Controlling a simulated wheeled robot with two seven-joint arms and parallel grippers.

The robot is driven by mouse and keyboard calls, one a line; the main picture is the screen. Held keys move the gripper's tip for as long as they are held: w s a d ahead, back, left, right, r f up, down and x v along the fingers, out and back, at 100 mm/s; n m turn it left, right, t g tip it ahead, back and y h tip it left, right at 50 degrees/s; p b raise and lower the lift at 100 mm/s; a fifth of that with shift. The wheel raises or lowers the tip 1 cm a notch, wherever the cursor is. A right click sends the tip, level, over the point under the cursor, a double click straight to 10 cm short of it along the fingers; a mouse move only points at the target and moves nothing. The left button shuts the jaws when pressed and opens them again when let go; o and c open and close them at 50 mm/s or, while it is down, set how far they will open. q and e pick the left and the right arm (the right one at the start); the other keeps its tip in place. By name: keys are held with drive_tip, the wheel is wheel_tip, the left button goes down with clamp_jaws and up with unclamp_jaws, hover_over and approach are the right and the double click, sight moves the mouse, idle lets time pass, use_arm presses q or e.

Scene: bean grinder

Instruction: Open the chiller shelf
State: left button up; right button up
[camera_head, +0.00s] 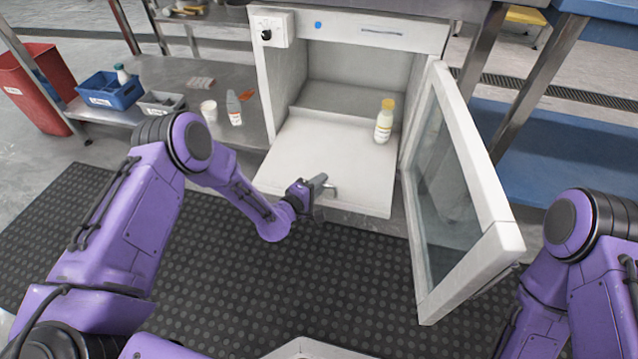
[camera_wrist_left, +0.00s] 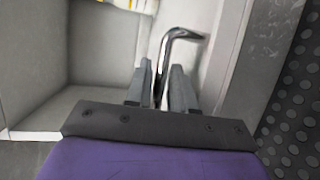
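The chiller (camera_head: 275,75) is a white cabinet. Its glass door (camera_head: 490,190) stands swung open to the right. The chiller shelf (camera_head: 300,150) is a white panel that sticks far out of the cabinet's front. A metal handle (camera_head: 331,191) sits at its front edge; in the left wrist view the bent handle (camera_wrist_left: 182,34) rises between the fingers. My left gripper (camera_head: 318,187) is at the handle, and its fingers (camera_wrist_left: 160,88) look closed on it from both sides. My right gripper is out of view; only part of that arm shows at the right edge.
A white bottle with a yellow cap (camera_head: 384,122) stands upright on the shelf's right side. A steel side table (camera_head: 230,80) at left holds a blue bin (camera_head: 110,92), a grey bin (camera_head: 160,104), a cup (camera_head: 209,111) and a bottle (camera_head: 234,108). The dark floor mat in front is clear.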

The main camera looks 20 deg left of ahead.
use_arm(q)
drive_tip(key=shift+s+a+r, duration=0.1)
drive_tip(key=shift+s+a, duration=0.05)
drive_tip(key=shift+s, duration=0.2)
drive_tip(key=p+v, duration=0.3)
drive_tip(key=v, duration=0.6)
drive_tip(key=shift+s+p, duration=0.3)
drive_tip(key=shift+s, duration=0.05)
drive_tip(key=shift+a, duration=0.15)
